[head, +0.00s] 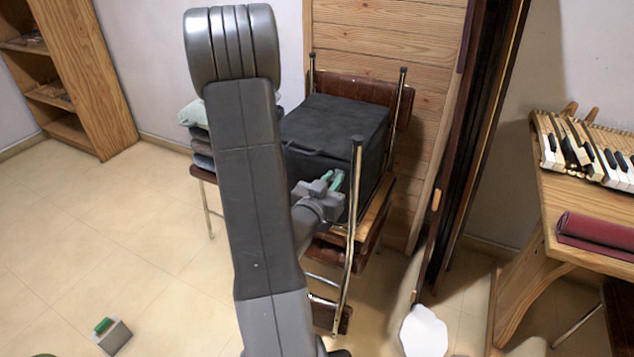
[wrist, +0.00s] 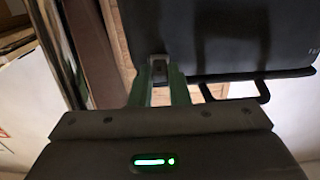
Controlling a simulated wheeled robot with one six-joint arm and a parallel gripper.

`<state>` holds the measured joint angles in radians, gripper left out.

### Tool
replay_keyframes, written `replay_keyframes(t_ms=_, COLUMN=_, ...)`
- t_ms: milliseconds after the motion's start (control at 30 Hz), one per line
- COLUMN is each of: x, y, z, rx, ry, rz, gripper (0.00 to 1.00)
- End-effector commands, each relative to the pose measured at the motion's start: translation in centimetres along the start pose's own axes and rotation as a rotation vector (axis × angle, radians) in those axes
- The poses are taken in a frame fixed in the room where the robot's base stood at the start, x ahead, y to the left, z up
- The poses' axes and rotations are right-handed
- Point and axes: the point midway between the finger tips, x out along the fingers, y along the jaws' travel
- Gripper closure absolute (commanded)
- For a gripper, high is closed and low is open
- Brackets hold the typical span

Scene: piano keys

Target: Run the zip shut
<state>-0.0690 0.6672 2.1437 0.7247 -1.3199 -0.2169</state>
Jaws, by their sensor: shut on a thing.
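A black fabric case (head: 335,125) sits on a chair against the wooden panel, with a carry handle (head: 303,150) on its near side. In the wrist view the case (wrist: 225,35) fills the top right, and its handle (wrist: 240,88) sticks out from the edge. My gripper (head: 333,180) is at the near right side of the case. Its green fingers (wrist: 160,84) are shut on a small grey zip pull (wrist: 158,68) at the case's edge. The zip's teeth are too dark to make out. My arm covers the case's left part in the head view.
A chrome chair post (head: 353,215) stands close to my gripper. Folded cloths (head: 196,115) lie left of the case. A wooden desk (head: 575,205) with piano keys (head: 590,150) and a red roll (head: 598,229) is at right. The floor at left is mostly clear.

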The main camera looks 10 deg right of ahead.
Motion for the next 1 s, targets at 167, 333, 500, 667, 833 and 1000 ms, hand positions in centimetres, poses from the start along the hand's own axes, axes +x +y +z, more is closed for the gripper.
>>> replay_keyframes(t_ms=167, x=0.0, y=0.6, z=0.0, rx=0.0, ry=-0.001, rz=0.002, gripper=1.0)
replay_keyframes(t_ms=333, x=0.0, y=0.7, z=0.0, rx=-0.001, ry=-0.002, rz=0.004, gripper=1.0)
replay_keyframes(t_ms=500, x=0.0, y=0.7, z=0.0, rx=-0.001, ry=-0.002, rz=0.005, gripper=0.69)
replay_keyframes(t_ms=667, x=0.0, y=0.6, z=0.0, rx=-0.001, ry=-0.001, rz=0.003, gripper=0.63)
replay_keyframes(t_ms=833, x=-0.1, y=0.5, z=0.0, rx=-0.001, ry=-0.001, rz=0.001, gripper=0.63)
replay_keyframes(t_ms=1000, x=-1.4, y=0.4, z=0.0, rx=0.0, ry=-0.002, rz=-0.002, gripper=0.63)
